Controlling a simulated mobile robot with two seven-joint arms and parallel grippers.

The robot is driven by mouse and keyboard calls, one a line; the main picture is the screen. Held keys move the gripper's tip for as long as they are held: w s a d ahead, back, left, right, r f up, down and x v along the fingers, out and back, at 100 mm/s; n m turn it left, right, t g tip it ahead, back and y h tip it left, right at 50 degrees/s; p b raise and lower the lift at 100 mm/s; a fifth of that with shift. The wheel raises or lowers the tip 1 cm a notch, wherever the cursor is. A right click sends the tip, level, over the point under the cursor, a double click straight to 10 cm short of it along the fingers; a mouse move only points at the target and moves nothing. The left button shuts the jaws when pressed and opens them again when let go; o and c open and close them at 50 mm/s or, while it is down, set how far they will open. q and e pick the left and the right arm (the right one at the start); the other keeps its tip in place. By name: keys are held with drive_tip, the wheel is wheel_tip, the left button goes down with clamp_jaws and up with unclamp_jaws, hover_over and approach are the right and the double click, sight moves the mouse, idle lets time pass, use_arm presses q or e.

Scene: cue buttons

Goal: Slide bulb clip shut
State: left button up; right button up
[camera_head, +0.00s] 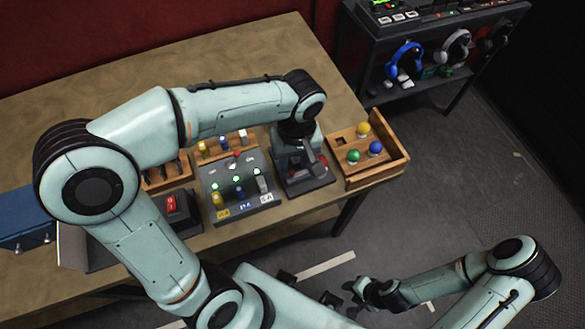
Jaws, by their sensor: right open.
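My left arm reaches across the table from the left, and its gripper (300,160) points down over a dark grey device (312,182) near the table's right end. The gripper and wrist cover most of that device, so I cannot make out the bulb clip or whether the fingers touch it. A small red part shows beside the gripper. I cannot tell if the left fingers are open or shut. My right gripper (350,297) is open and empty, low over the floor in front of the table.
A grey panel (245,208) with lit green lamps and yellow, blue and white pieces stands left of the device. A wooden tray (392,170) with yellow, blue and green balls sits at right. The back table is clear.

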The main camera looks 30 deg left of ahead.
sight(292, 172)
use_arm(q)
wheel_tip(292, 172, down, 6)
drive_tip(key=shift+a+r, duration=0.1)
drive_tip(key=shift+r, duration=0.15)
clamp_jaws()
